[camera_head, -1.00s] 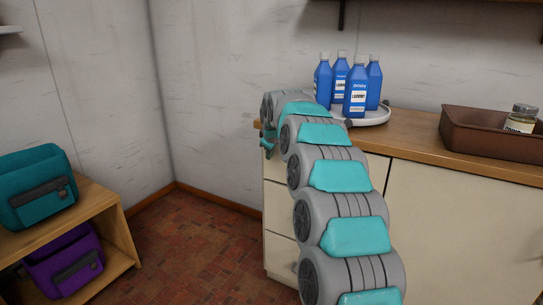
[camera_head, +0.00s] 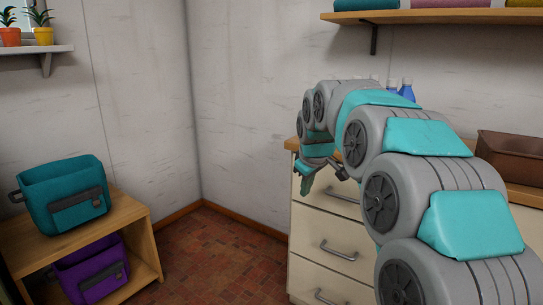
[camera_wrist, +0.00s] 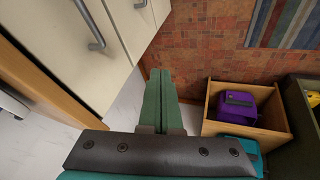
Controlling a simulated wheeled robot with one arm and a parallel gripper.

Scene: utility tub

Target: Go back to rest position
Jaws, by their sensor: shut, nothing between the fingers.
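My gripper (camera_head: 305,185) hangs at the end of my arm, pointing down in front of the left end of the drawer cabinet (camera_head: 328,222). In the wrist view its two green fingers (camera_wrist: 160,78) lie side by side, shut and empty. My arm reaches across the right half of the head view and hides most of the counter top.
Blue bottles (camera_head: 406,88) show partly behind my arm, next to a brown tub (camera_head: 512,150). A wooden shelf unit (camera_head: 133,222) with a teal bag (camera_head: 62,190) and a purple bag (camera_head: 92,268) stands at left. The tiled floor (camera_head: 215,250) between is clear.

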